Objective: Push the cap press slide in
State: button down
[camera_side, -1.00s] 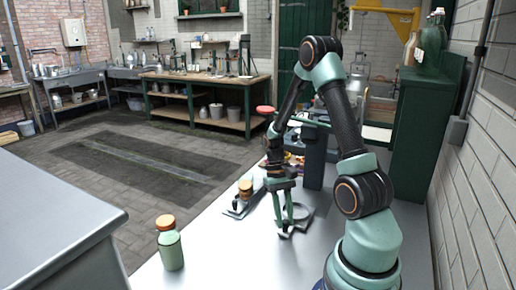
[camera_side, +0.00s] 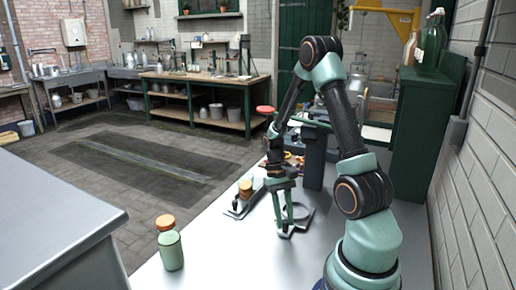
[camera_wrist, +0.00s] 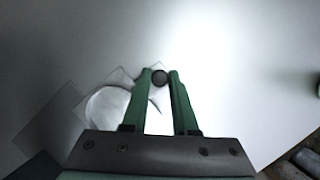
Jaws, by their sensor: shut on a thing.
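My gripper (camera_side: 284,228) points down over the metal table, low at its surface. In the wrist view my green fingers (camera_wrist: 160,78) are closed on a small dark round knob (camera_wrist: 160,77) at their tips. A thin grey plate, which looks like the slide (camera_side: 304,217), lies flat beside the fingers. Its round opening (camera_wrist: 107,106) shows to the left of the fingers in the wrist view. The cap press, a dark upright post (camera_side: 315,160) with a green lever and red knob (camera_side: 265,110), stands behind my gripper. Its base is partly hidden by my arm.
A green bottle with an orange cap (camera_side: 170,250) stands at the table's front left. A green cabinet (camera_side: 420,130) stands at the right.

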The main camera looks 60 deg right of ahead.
jog(key=shift+s, duration=0.1)
dwell(0.3)
jog(key=shift+y, duration=0.3)
jog(key=shift+d, duration=2.35)
jog(key=c, duration=0.7)
grip_release()
notch_tip(320, 180, up, 20)
jog(key=shift+r, duration=0.1)
